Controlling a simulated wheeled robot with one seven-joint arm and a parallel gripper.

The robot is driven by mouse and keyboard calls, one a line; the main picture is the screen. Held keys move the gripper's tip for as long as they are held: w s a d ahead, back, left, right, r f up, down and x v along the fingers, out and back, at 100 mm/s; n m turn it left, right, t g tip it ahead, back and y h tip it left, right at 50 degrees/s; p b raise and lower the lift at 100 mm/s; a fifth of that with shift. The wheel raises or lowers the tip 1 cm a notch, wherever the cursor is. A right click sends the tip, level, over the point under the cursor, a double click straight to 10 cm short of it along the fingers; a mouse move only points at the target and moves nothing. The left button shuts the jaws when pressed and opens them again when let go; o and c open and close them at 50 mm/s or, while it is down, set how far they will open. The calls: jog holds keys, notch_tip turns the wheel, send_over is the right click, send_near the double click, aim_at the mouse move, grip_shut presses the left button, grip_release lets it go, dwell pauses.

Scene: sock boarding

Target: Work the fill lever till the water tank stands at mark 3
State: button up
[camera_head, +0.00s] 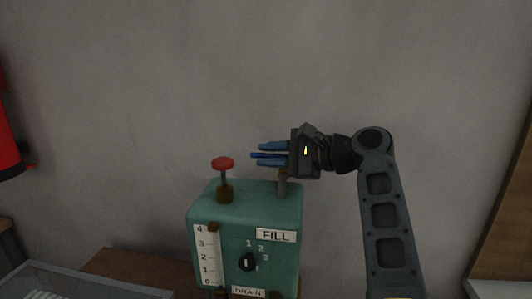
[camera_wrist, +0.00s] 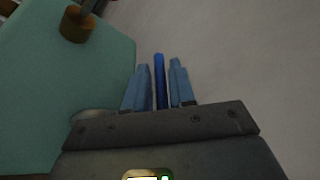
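The green tank box (camera_head: 205,212) stands below and left of my gripper (camera_head: 262,154). Its front has a white 0–4 scale (camera_head: 203,258), with a brown block (camera_head: 213,227) level with 4; I see no water line. A FILL label (camera_head: 276,236) sits at upper right, above a black dial (camera_head: 247,262). A short post (camera_head: 283,187) rises from the box top beneath my gripper, its top hidden. A red-capped lever (camera_head: 223,163) stands at the left. My gripper's two light-blue fingers flank a darker blue bar (camera_wrist: 160,80); whether they grip it is unclear.
A DRAIN label (camera_head: 248,292) is low on the box. A grey tray (camera_head: 75,283) lies at lower left, and a red object (camera_head: 8,130) is at the left edge. The grey wall (camera_head: 270,70) is behind.

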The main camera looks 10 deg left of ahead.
jog(key=shift+w+a+f, duration=0.15)
jog(key=shift+a, duration=0.35)
grip_shut()
